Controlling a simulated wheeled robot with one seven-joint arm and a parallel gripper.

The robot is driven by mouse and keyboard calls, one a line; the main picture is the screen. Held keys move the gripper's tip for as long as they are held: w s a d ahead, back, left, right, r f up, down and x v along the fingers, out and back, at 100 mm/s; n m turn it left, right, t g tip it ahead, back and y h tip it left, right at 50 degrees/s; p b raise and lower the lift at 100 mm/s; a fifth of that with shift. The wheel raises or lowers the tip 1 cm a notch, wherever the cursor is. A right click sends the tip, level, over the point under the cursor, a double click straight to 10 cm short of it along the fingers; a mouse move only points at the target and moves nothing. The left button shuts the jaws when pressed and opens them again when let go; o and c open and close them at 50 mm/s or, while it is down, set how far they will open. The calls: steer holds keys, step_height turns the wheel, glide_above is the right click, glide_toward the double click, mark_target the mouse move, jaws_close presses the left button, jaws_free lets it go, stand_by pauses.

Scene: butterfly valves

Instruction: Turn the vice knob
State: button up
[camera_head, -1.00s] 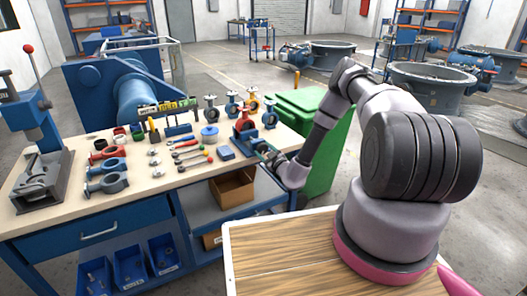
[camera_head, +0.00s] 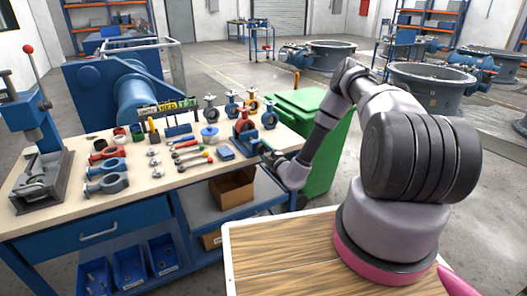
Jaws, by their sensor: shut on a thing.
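The vice (camera_head: 244,128), blue with a red part, stands at the right front edge of the workbench (camera_head: 140,182). My arm reaches over from the right, bent down toward the bench edge. My gripper (camera_head: 268,152) is at the front of the vice, at its knob side. It is shut on the vice knob, which is small and mostly hidden by the gripper. The fingers are too small to make out in detail.
Wrenches, screwdrivers, pipe flanges and small valves lie on the bench left of the vice. A press (camera_head: 38,150) stands at the far left. A green bin (camera_head: 318,150) is close behind my arm. A cardboard box (camera_head: 232,188) sits on the shelf below.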

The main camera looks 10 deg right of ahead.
steer(key=n, duration=1.4)
steer(key=shift+r+n, duration=0.1)
steer(key=shift+n, duration=0.2)
steer(key=n, duration=0.3)
steer(key=shift+s+n, duration=0.1)
steer(key=shift+n, duration=0.2)
steer(key=n, duration=0.3)
steer(key=shift+a+n, duration=0.1)
steer(key=shift+n, duration=0.3)
steer(key=n, duration=0.3)
steer(key=shift+n, duration=2.1)
